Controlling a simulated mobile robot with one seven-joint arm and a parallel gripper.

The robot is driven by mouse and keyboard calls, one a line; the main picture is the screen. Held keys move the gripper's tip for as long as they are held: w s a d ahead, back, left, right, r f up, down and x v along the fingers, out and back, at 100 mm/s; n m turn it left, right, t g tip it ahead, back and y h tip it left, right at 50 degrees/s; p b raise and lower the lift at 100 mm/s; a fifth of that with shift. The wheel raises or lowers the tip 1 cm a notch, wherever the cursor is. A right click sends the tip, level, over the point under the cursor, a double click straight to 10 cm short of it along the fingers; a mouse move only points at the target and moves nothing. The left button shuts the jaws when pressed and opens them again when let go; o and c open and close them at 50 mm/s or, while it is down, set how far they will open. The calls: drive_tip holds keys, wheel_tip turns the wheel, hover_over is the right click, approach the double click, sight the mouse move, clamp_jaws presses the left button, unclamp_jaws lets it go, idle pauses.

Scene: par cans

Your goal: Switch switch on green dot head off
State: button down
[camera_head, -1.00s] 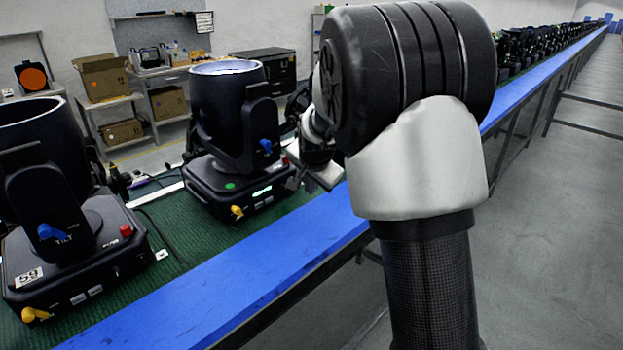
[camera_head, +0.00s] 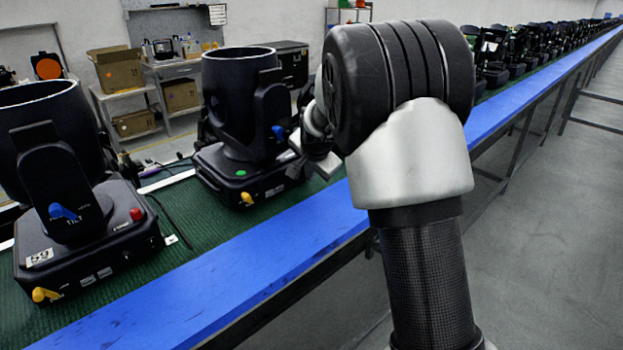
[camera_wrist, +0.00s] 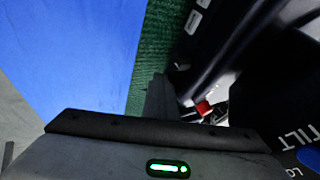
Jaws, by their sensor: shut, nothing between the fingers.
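The green dot head (camera_head: 238,110) is a black moving-head lamp on the green bench mat. Its green dot (camera_head: 240,173) shows on the base top. Its barrel looks dark inside. A yellow lever (camera_head: 247,198) and a blue lever (camera_head: 279,132) show on it. My gripper (camera_head: 300,168) is shut and empty, close beside the right side of this head's base. The head view does not show its switch clearly. In the wrist view a red switch (camera_wrist: 204,107) shows to the right of my gripper's finger (camera_wrist: 158,97). I cannot tell whether they touch.
Another black head (camera_head: 75,205) marked 59 stands at the left, with its own red switch (camera_head: 136,214). The blue bench edge (camera_head: 230,270) runs along the front. More heads (camera_head: 510,50) line the bench far right. Floor at right (camera_head: 560,220) is clear.

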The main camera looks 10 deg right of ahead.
drive_tip(key=shift+r+p, duration=0.7)
drive_tip(key=shift+r, duration=0.25)
drive_tip(key=shift+w+a, duration=0.1)
